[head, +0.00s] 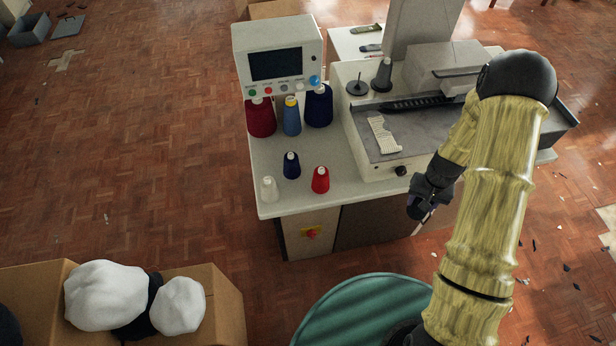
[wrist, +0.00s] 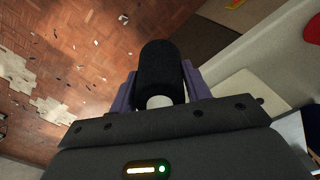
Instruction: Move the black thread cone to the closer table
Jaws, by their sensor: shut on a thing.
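The black thread cone (wrist: 160,65) shows in the wrist view, between the two purple fingers of my gripper (wrist: 158,75), which is shut on it. A white core end of the cone faces the camera. In the head view my gripper (head: 420,210) hangs beside the front right side of the closer table (head: 325,195), off its top. The held cone is mostly hidden there by the gripper. The closer table carries the buttonhole machine. A farther pale table (head: 345,42) stands behind it.
On the closer table stand a small navy cone (head: 291,166), a red cone (head: 320,180) and a white cone (head: 269,189), with larger cones under the display box (head: 277,55). The machine (head: 400,140) fills the right side. Bare tabletop lies around the small cones. A green round-topped object (head: 360,310) is in front.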

